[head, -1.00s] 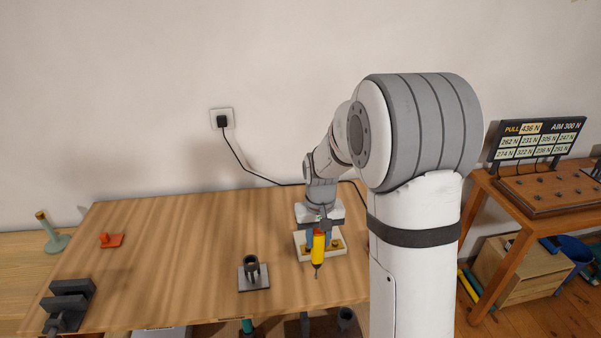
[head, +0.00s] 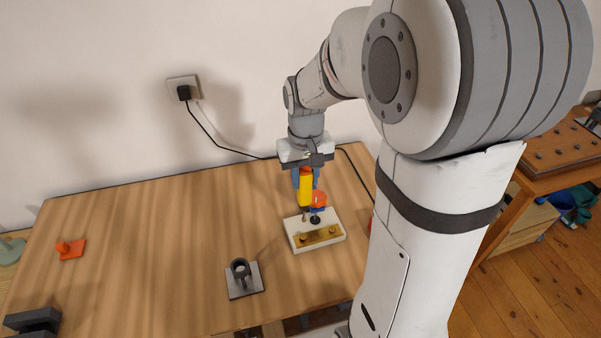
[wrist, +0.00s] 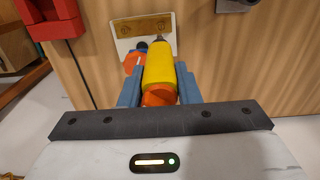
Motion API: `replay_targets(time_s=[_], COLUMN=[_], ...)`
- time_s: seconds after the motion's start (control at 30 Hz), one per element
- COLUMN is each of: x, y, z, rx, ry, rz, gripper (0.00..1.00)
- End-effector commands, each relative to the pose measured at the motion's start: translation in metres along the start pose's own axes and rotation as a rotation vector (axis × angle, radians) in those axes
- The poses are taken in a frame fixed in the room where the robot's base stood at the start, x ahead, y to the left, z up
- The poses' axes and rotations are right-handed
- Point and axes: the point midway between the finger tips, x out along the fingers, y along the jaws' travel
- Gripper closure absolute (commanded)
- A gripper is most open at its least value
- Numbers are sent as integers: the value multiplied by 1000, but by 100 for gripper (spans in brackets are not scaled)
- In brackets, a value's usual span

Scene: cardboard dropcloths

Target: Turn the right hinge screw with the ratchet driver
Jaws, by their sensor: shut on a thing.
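My gripper (head: 305,180) is shut on the yellow ratchet driver (head: 304,192), held about upright. Its blue fingers (wrist: 158,88) sit either side of the driver's yellow and orange body (wrist: 159,68) in the wrist view. The brass hinge plate (head: 318,237) lies on a white block (head: 298,242) on the table. Its right screw (head: 333,230) and left screw (head: 309,238) are visible. The driver's lower end is over the block's rear left part, behind the plate and off the right screw. Whether its tip touches anything is unclear.
An orange-topped, dark-stemmed piece (head: 318,199) stands beside the driver, near the block's rear. A grey stand with a ring (head: 243,281) is front left of it. An orange-red piece (head: 70,249) is far left. The table's middle left is clear.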

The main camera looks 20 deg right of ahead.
Motion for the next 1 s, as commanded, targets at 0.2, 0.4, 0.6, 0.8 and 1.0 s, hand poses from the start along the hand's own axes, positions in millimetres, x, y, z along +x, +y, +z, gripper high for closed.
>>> replay_targets(time_s=[0.2, 0.4, 0.6, 0.8, 1.0], x=[2, 12, 30, 48, 62], y=[-3, -3, -3, -2, -2], z=[0, 0, 0, 0, 0], rx=[-7, -7, -7, -6, -5], ry=[1, 0, 0, 0, 0], rz=[0, 0, 0, 0, 0], gripper=[100, 100, 100, 100, 100])
